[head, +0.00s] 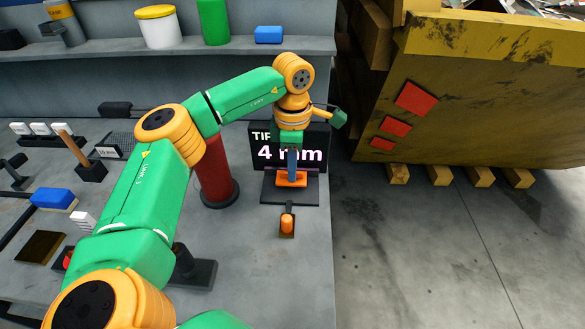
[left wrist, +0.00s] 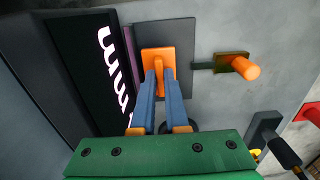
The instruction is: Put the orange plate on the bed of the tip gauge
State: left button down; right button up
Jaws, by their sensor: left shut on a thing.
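The orange plate (left wrist: 159,54) is between the blue fingertips of my left gripper (left wrist: 159,80) in the left wrist view. In the head view the plate (head: 291,179) shows below the gripper (head: 291,166), over the dark bed of the tip gauge (head: 303,195). My left gripper is shut on the plate's upright part. Whether the plate touches the bed, I cannot tell. The gauge's display (head: 303,150) stands behind and reads "4 mm", partly hidden by the gripper. My right gripper is not in view.
An orange-tipped piece (head: 287,222) sits in front of the gauge bed. A dark red column (head: 215,170) stands left of the gauge. The bench's right edge is close to the gauge. A yellow skip (head: 460,95) stands on the floor to the right.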

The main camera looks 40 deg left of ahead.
pick_arm(q)
jog(key=shift+s+f, duration=0.3)
jog(key=shift+f, duration=0.45)
jog(key=shift+w+f, duration=0.15)
jog(key=shift+f, duration=0.05)
jog(key=c, duration=0.9)
grip_release()
jog(key=shift+r, duration=0.1)
notch_tip(320, 180, up, 12)
jog(key=shift+r, duration=0.15)
